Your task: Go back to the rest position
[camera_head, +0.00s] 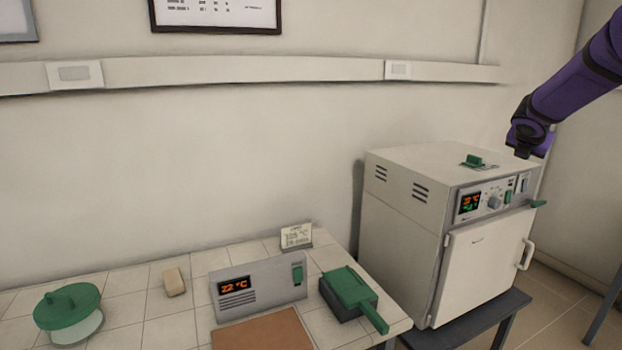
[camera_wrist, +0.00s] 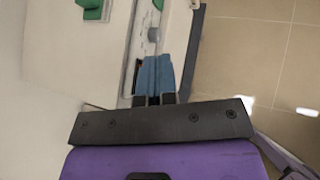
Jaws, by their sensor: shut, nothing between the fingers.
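My purple arm reaches in from the upper right in the head view. My gripper (camera_head: 522,151) hangs near the top right front edge of the white muffle furnace (camera_head: 410,250), apart from any object as far as I can tell. In the wrist view its blue fingers (camera_wrist: 157,72) are together and empty, with the furnace top (camera_wrist: 60,50) to their left. The furnace door (camera_head: 484,262) looks shut, with a pale handle (camera_head: 527,255) at its right side. The furnace panel (camera_head: 485,202) has a lit display.
The tiled bench (camera_head: 140,318) holds a green-lidded dish (camera_head: 68,305), a tan block (camera_head: 174,281), a grey display unit (camera_head: 258,287), a brown board (camera_head: 262,331), a small card (camera_head: 296,236) and a green-topped box (camera_head: 350,290). The furnace stands on a dark stand (camera_head: 490,320). Floor shows at right.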

